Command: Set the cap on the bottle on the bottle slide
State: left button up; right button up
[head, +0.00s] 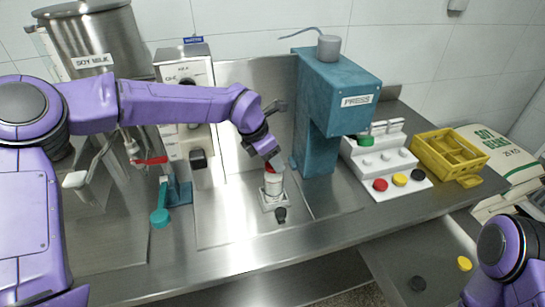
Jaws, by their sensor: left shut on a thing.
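A white bottle (273,185) stands upright on the bottle slide (271,207), a small pale block with a dark knob (280,214) at its front. My left gripper (270,160) reaches down from the left arm to the top of the bottle. It is shut on a red cap (270,169), which is mostly hidden by the fingers. The cap is right at the bottle's mouth; I cannot tell whether it touches or sits straight. My right arm shows at the lower right, but its gripper is out of the picture.
A teal lever (160,217) stands left of the slide. The steel counter's front is clear.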

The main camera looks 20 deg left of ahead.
pick_arm(q)
jog(key=o, duration=1.5)
jog(key=shift+r+p, duration=3.05)
jog(key=shift+r, duration=0.5)
jog(key=shift+f, duration=0.1)
